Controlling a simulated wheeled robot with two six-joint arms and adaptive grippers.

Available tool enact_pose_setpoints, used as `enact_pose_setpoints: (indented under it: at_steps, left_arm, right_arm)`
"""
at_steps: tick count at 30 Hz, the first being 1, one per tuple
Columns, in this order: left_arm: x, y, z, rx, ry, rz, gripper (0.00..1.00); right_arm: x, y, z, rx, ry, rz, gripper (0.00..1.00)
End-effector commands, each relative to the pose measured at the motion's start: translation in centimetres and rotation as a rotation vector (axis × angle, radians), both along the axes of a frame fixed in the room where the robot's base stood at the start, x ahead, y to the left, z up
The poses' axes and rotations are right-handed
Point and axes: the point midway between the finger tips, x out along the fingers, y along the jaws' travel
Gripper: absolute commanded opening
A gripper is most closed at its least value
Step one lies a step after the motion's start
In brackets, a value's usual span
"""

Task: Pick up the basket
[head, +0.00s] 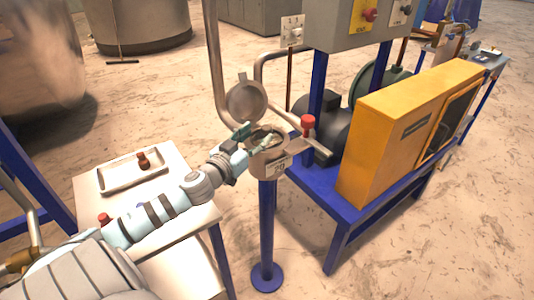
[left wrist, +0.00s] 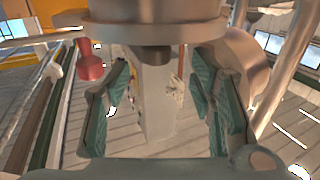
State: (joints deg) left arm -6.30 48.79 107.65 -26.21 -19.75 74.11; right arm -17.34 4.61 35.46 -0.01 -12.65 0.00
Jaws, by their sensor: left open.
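My left gripper (head: 253,138) is open at the mouth of a small round metal chamber (head: 270,165) on a blue post. One teal finger shows above the rim and the other is at the opening. In the left wrist view the two teal-padded fingers (left wrist: 160,108) stand apart, with a pale upright block (left wrist: 157,105) seen between them. I cannot tell whether they touch anything. The basket cannot be made out clearly; the chamber's inside is mostly hidden by the gripper and rim. The round lid (head: 246,101) stands open behind the chamber. My right gripper is not in view.
A red knob (head: 308,122) stands close right of the chamber, with pipes behind. A yellow cabinet (head: 400,125) sits on a blue frame at right. A white table at left holds a shallow tray (head: 118,180) with a small brown object (head: 143,160). Floor in front is clear.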

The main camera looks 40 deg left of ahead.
Motion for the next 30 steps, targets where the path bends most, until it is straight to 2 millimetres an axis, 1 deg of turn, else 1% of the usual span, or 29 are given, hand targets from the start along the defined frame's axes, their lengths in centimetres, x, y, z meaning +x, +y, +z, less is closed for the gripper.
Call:
enact_pose_setpoints:
  at_steps: [4,8,12,19,20,27,29,30]
  left_arm:
    - [1.3,0.0,0.1,-0.006,-0.002,0.001,0.50]
    - [3.7,-0.1,-0.1,-0.012,-0.004,0.001,0.50]
    - [5.2,0.1,-0.5,-0.005,-0.001,-0.001,0.50]
    - [5.5,0.1,-0.6,0.001,0.000,-0.002,0.50]
    - [5.5,0.1,-0.6,0.001,0.001,-0.002,0.48]
    - [5.4,0.1,-0.6,0.002,0.001,-0.002,0.10]
    - [5.4,0.1,-0.6,0.002,0.001,-0.002,0.00]
    - [5.4,0.1,-0.6,0.002,0.001,-0.002,0.00]
  right_arm:
    - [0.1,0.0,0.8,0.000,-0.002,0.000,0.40]
    - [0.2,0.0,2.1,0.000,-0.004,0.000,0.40]
    - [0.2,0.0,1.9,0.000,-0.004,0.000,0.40]
    - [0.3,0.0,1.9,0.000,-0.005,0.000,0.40]
    - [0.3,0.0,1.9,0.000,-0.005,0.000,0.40]
    - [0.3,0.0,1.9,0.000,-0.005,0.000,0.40]
    - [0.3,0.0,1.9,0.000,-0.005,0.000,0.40]
    - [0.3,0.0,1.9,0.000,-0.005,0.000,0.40]
